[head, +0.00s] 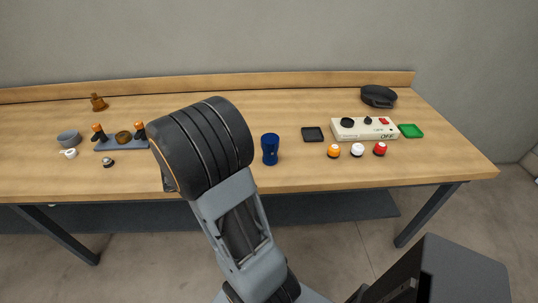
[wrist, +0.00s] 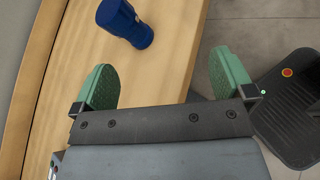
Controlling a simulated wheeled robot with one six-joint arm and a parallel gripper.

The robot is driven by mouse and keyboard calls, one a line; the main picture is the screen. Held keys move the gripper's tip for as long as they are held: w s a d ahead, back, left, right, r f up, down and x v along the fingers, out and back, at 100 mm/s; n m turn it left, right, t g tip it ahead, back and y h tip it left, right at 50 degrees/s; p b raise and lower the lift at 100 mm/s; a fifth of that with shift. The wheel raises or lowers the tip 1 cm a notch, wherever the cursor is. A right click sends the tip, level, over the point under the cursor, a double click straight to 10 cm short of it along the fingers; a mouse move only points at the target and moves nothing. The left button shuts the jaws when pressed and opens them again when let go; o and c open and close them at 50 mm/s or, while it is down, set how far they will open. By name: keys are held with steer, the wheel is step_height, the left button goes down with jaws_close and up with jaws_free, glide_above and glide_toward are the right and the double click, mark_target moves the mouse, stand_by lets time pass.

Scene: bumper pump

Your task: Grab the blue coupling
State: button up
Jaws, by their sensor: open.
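The blue coupling (head: 270,149) is a dark blue cylinder standing upright near the front edge of the wooden table, just right of my arm in the head view. In the wrist view the blue coupling (wrist: 125,22) shows at the top, beyond the fingertips and between them, nearer the left one. My gripper (wrist: 167,82) has two green fingers spread wide with nothing between them. The gripper is apart from the coupling. In the head view my arm hides the gripper's fingers.
Right of the coupling are a black square tray (head: 312,134), a white control box (head: 364,128), orange, white and red buttons (head: 357,150), a green tray (head: 411,131) and a black round pan (head: 378,96). A blue-grey fixture (head: 121,142) and a grey bowl (head: 68,138) stand left.

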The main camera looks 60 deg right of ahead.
steer(key=w+d+f+n+h, duration=0.3)
steer(key=d+n+h, duration=0.2)
steer(key=d+n, duration=0.1)
steer(key=t, duration=0.1)
glide_toward(270, 138)
steer(key=x, duration=0.3)
steer(key=shift+f+p+x, duration=0.15)
steer(key=shift+p+x, duration=0.25)
steer(key=shift+x, duration=0.75)
steer(key=shift+f+p+x, duration=0.2)
steer(key=shift+p+x, duration=0.15)
steer(key=shift+x, duration=0.75)
steer(key=shift+f+p+x, duration=0.15)
steer(key=shift+p+x, duration=0.25)
steer(key=shift+x, duration=0.75)
steer(key=shift+c, duration=0.4)
steer(key=c, duration=1.3)
